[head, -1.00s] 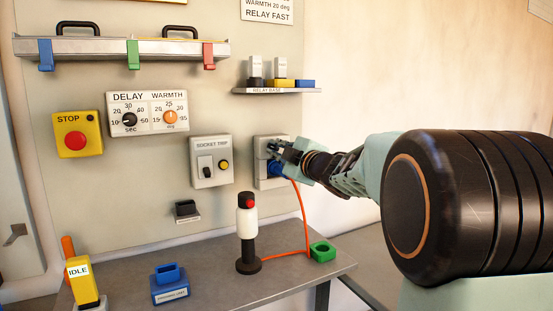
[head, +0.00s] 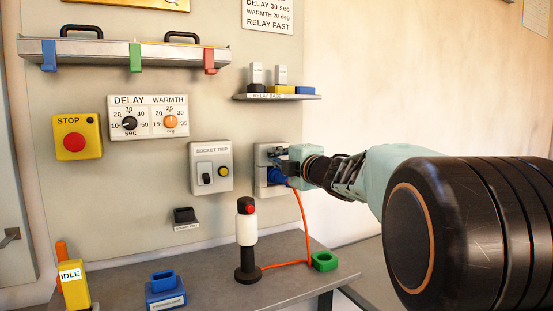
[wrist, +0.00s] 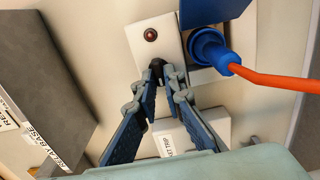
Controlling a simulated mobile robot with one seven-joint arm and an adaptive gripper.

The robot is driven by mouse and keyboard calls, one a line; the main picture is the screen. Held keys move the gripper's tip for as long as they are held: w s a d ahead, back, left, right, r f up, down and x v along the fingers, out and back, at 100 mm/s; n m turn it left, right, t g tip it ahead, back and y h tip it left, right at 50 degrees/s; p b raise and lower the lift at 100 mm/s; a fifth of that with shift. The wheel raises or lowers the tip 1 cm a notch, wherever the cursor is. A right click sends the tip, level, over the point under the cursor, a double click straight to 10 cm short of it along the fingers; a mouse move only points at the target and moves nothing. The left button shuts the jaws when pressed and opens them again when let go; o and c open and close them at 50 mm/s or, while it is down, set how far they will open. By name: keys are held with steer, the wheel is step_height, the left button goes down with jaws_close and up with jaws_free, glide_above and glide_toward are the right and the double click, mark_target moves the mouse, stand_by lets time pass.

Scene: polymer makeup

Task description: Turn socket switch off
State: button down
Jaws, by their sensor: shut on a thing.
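The white socket box (head: 262,178) is on the wall panel, right of the SOCKET TRIP box. A blue plug (head: 281,177) with an orange cable sits in it; in the wrist view the plug (wrist: 210,50) is right of the white switch plate. That plate (wrist: 140,45) carries a dark red-brown lamp (wrist: 150,35) and a small black switch lever (wrist: 157,66). My gripper (head: 275,155) is at the socket box, above the plug. In the wrist view my gripper's fingertips (wrist: 160,82) are closed on the black lever, partly hiding it. The lever's position is hard to tell.
The SOCKET TRIP box (head: 211,167) is close on the left. The relay shelf (head: 277,97) juts out above the socket. The orange cable (head: 304,218) hangs down to the bench, near a black-and-white post (head: 247,231) and a green holder (head: 324,261).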

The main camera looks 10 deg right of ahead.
steer(key=c, duration=2)
jaws_free()
steer(key=shift+s, duration=0.1)
steer(key=v, duration=0.7)
steer(key=shift+s, duration=0.15)
